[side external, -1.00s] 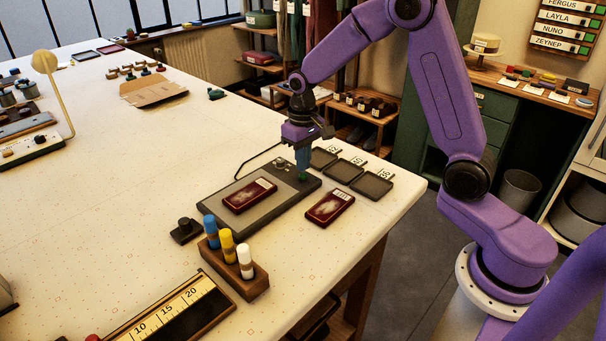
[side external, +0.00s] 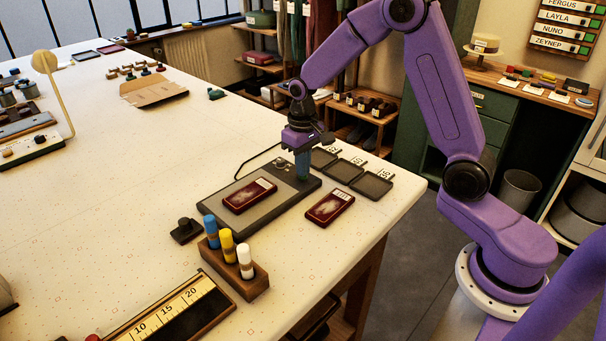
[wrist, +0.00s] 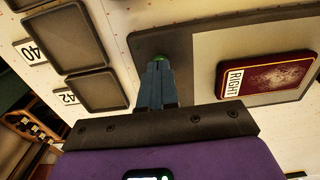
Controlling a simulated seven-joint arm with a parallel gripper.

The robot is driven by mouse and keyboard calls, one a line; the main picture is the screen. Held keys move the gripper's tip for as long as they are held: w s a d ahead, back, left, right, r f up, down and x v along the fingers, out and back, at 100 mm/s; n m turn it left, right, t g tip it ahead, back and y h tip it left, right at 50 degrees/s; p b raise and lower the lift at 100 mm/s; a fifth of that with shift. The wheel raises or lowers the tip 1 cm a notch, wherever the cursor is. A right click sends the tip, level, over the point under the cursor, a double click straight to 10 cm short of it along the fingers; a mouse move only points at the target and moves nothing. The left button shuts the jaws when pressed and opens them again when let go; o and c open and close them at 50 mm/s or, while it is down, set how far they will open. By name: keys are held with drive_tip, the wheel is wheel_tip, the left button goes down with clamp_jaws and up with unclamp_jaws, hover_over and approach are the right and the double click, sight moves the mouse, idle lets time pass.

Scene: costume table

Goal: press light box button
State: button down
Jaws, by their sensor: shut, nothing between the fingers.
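The light box (side external: 262,174) is a flat dark panel with a grey face near the table's right edge. It also shows in the wrist view (wrist: 202,30). Its round green button (wrist: 160,57) shows just past my fingertips in the wrist view; in the side view my fingers hide it. My gripper (side external: 303,178) points down at the button end of the box, with its blue fingers shut and empty. The tips are at the button; I cannot tell whether they press it down. A dark red card case (side external: 249,195) lies on the box's face.
A second red case (side external: 330,208) lies beside the box. Several shallow dark trays (side external: 372,186) sit to the right of my gripper.

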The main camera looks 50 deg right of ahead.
drive_tip(key=shift+f, duration=0.25)
drive_tip(key=shift+r, duration=3.4)
drive_tip(key=shift+r, duration=0.1)
drive_tip(key=s+a+r+n, duration=0.1)
drive_tip(key=s+a+n, duration=0.25)
drive_tip(key=s, duration=0.35)
drive_tip(key=s+a+r+n, duration=0.1)
drive_tip(key=s+a+n, duration=0.25)
drive_tip(key=s, duration=0.45)
drive_tip(key=s+d+n, duration=0.2)
drive_tip(key=s+n, duration=0.3)
drive_tip(key=s, duration=1.2)
drive_tip(key=shift+n, duration=0.3)
